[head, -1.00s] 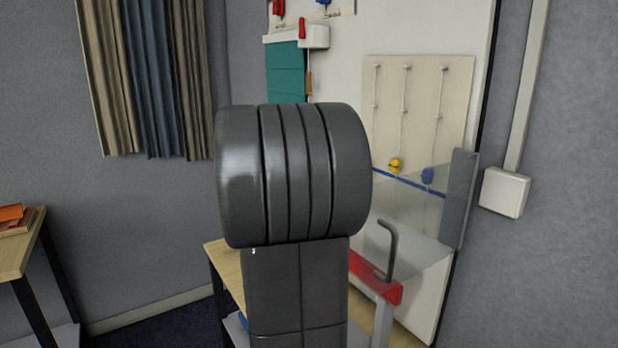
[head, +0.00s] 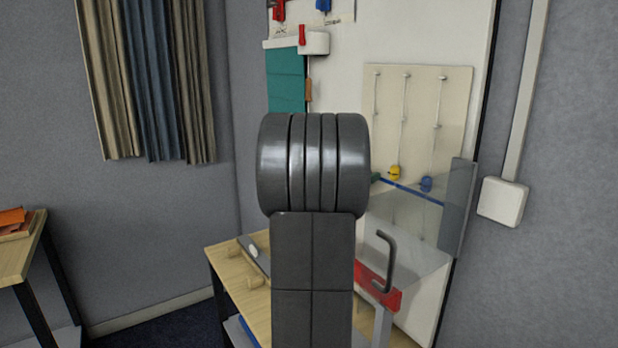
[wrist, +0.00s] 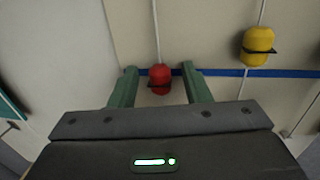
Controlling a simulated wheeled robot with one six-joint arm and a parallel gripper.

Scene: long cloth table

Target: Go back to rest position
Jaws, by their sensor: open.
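My gripper (wrist: 160,90) shows in the wrist view with its two green fingers apart. A red bead-like piece (wrist: 160,78) on a vertical cord shows between and beyond the fingertips; I cannot tell the exact gap to it.
A pale panel (head: 450,100) with cords holds a yellow piece (head: 395,172) and a blue piece (head: 426,184). A clear shield (head: 400,235) and a red clamp (head: 378,285) with a bent handle stand at the wooden table (head: 228,268). Curtains hang left.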

